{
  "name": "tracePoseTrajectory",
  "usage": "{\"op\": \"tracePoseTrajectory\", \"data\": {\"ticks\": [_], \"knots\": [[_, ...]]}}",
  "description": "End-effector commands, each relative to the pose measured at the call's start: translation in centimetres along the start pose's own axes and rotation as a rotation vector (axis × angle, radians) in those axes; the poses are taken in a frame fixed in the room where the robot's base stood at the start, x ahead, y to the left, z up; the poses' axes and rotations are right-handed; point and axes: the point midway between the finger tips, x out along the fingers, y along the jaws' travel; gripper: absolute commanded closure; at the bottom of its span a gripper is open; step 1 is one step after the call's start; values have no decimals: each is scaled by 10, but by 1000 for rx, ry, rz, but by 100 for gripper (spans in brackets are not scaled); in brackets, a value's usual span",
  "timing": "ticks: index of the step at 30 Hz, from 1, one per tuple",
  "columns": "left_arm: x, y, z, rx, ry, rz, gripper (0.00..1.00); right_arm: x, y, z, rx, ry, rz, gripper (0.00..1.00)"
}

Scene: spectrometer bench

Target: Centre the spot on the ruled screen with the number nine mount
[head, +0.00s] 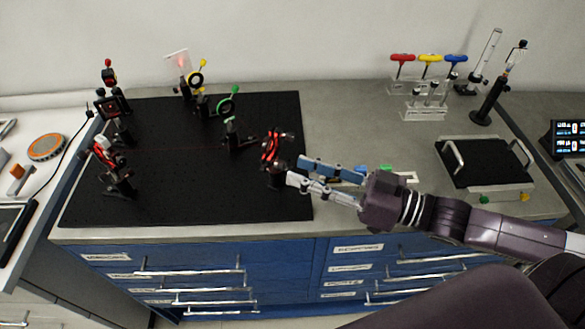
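The ruled screen (174,58) is a small pale card at the back of the black breadboard (180,200). A red glow shows on it, but its rulings and the exact spot position are too small to read. A red-ringed mount (272,148) stands upright on a dark post near the board's right edge. I cannot read a number on any mount. My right gripper (294,169) comes in from the right with its fingers apart and empty. Its tips are close beside that mount's post; I cannot tell whether they touch it. My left gripper is out of view.
Green (229,105) and yellow-ringed mounts (196,79) stand towards the back, and red mounts (115,165) at left. Coloured drivers (429,58) stand in a rack at back right. A black handled tray (485,160) is at right. The board's front middle is clear.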

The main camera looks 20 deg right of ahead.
Motion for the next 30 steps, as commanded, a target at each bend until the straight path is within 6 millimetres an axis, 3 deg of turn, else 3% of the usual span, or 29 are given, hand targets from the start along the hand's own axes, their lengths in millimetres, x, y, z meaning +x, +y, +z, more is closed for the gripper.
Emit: {"op": "tracePoseTrajectory", "data": {"ticks": [5,12,24,30], "knots": [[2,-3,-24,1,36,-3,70,15,0,-1,-2,3,0,70],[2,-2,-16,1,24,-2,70,27,0,-1,-2,2,-1,70],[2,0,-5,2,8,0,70,30,0,0,-1,-1,-1,70],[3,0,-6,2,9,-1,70,30,0,0,-1,-1,-1,91]]}}
